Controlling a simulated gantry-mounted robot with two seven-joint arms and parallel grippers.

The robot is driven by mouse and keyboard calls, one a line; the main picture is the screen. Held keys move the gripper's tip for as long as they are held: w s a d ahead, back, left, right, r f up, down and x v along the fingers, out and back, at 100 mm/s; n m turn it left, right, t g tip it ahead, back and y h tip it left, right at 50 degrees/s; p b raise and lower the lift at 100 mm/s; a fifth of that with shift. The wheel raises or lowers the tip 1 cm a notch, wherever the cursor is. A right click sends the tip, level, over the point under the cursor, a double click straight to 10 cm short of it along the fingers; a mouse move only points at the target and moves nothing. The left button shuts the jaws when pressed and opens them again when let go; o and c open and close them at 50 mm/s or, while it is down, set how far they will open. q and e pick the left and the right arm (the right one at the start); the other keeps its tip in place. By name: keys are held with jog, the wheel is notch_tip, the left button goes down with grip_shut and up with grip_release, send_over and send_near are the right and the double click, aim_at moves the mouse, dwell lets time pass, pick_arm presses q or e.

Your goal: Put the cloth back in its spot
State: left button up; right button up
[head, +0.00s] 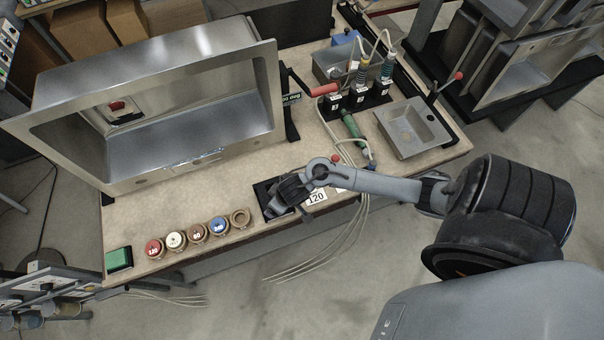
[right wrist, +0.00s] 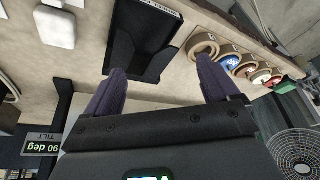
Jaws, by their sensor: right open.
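I cannot make out a cloth for certain in either view. A green pad (head: 118,259) lies in a small black tray at the bench's front left corner; whether it is cloth is unclear. The black holder (right wrist: 125,45) lies beyond the fingertips and looks empty. My left gripper is not in view.
A tilted steel sink (head: 255,100) stands at the back left. Several labelled cups (head: 175,240) line the front edge, one looking empty. Plugs with cables (head: 360,95), a green-handled tool (head: 350,127) and a small steel sink (head: 420,142) occupy the right.

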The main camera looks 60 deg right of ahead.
jog(key=s+a+r+n, duration=0.2)
jog(key=s+a+r, duration=0.3)
jog(key=s+r, duration=0.7)
jog(key=shift+r+n+g, duration=0.3)
jog(key=shift+r, duration=0.15)
jog(key=shift+a, duration=0.1)
notch_tip(320, 180, up, 14)
jog(key=p, duration=1.4)
